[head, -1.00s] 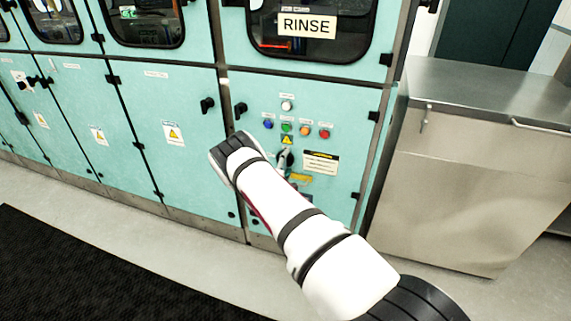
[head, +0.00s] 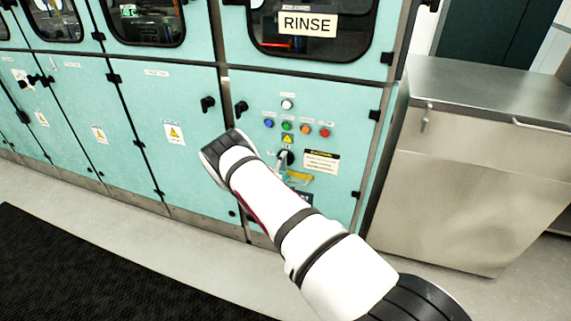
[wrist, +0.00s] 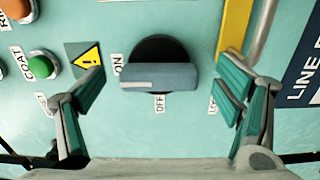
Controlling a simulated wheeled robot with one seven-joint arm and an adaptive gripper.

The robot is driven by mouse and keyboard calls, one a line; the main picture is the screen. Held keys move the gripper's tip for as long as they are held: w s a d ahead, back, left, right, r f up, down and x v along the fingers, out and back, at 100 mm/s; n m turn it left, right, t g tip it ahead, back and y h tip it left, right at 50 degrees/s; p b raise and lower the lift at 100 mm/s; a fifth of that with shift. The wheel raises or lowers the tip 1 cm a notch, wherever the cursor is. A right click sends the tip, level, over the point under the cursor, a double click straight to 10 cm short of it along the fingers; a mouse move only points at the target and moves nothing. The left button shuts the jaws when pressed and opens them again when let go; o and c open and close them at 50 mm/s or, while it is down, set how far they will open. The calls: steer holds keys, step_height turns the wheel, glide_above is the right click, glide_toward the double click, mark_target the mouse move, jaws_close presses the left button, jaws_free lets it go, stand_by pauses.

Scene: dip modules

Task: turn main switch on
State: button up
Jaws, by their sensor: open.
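The main switch (wrist: 158,78) is a round black knob with a grey-blue bar handle on the teal panel. The handle lies level in the wrist view, its white line at the left end near the ON label (wrist: 118,65). The OFF label (wrist: 159,103) is just below the handle. My gripper (wrist: 162,84) is open, with one finger on each side of the knob, apart from it. In the head view the switch (head: 286,157) shows beside my arm, which hides part of the panel and most of my gripper.
A yellow warning triangle (wrist: 86,56) and a green button (wrist: 42,63) lie left of the switch. A yellow strip (wrist: 234,28) and a dark blue sign (wrist: 305,75) are to the right. A steel cabinet (head: 470,180) stands right of the panel.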

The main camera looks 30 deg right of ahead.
steer(key=v, duration=0.9)
steer(key=shift+s+a, duration=0.1)
steer(key=shift+s, duration=0.05)
steer(key=shift+r, duration=0.1)
steer(key=s+d+r+m+g+h, duration=0.1)
steer(key=s+d+r+m+g, duration=0.2)
steer(key=r, duration=0.6)
steer(key=s+r+m+g+h, duration=0.1)
steer(key=s+r+m+g, duration=0.2)
steer(key=r, duration=0.5)
steer(key=s+r+m+g+y+p, duration=0.1)
steer(key=s+r+m+g+y, duration=0.2)
steer(key=s+r+g, duration=0.55)
steer(key=s+a+r+t+y, duration=0.2)
steer(key=s+a+r+y, duration=0.2)
steer(key=s+a, duration=0.3)
steer(key=s+a+r+n+t+y+p, duration=0.1)
steer(key=s+a+r+t+y, duration=0.2)
steer(key=s+a+r, duration=0.3)
steer(key=s+a+r+t+y+p, duration=0.1)
steer(key=s+a+r+t+y, duration=0.1)
steer(key=s+a+r+y, duration=0.4)
steer(key=s+a, duration=0.3)
steer(key=s, duration=0.4)
steer(key=shift+s+n+t, duration=0.3)
steer(key=shift+s+t, duration=0.05)
steer(key=shift+s, duration=0.05)
